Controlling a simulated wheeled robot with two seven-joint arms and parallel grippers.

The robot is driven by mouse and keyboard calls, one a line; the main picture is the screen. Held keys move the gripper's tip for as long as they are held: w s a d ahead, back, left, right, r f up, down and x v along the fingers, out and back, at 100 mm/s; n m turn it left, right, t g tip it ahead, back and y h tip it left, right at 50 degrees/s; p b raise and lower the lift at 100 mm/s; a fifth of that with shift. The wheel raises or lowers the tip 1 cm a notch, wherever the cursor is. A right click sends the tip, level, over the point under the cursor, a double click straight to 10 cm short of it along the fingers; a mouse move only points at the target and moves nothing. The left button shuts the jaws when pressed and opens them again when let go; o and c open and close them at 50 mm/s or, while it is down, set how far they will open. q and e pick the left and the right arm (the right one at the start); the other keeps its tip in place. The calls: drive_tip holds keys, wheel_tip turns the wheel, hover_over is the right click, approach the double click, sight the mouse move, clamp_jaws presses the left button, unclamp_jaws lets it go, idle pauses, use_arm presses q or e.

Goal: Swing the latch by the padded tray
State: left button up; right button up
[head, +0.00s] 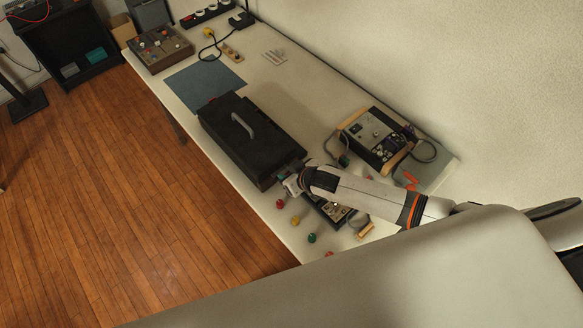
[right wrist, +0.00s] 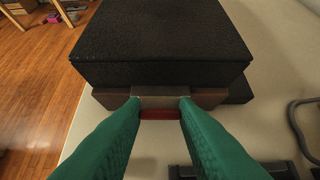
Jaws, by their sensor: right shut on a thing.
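A black case (head: 240,130) with a grey handle on top lies on the table; its dark, textured body also shows in the right wrist view (right wrist: 160,35). My right gripper (head: 288,182) is at the case's near end. In the right wrist view its green fingers (right wrist: 160,103) are shut on a grey-brown latch (right wrist: 160,91) at the face of the case. A dark red strip (right wrist: 158,114) shows just below the latch. The gripper hides most of the latch in the head view. I cannot tell which part is the padded tray. My left gripper is not in view.
An instrument box (head: 378,138) with a cable stands right of the case. Small coloured knobs (head: 296,219) lie along the table's near edge, beside a device partly under my right arm. A blue mat (head: 204,86) and a knobbed box (head: 159,49) are farther back.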

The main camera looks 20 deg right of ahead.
drive_tip(key=shift+w+a+r+g+h+p, duration=0.25)
drive_tip(key=shift+w+r+g+p, duration=0.25)
drive_tip(key=shift+g+p, duration=0.4)
drive_tip(key=shift+w+f+p, duration=0.15)
drive_tip(key=shift+p, duration=0.25)
drive_tip(key=o, duration=1)
drive_tip(key=v, duration=1.2)
drive_tip(key=shift+w, duration=0.25)
drive_tip(key=shift+a, duration=0.15)
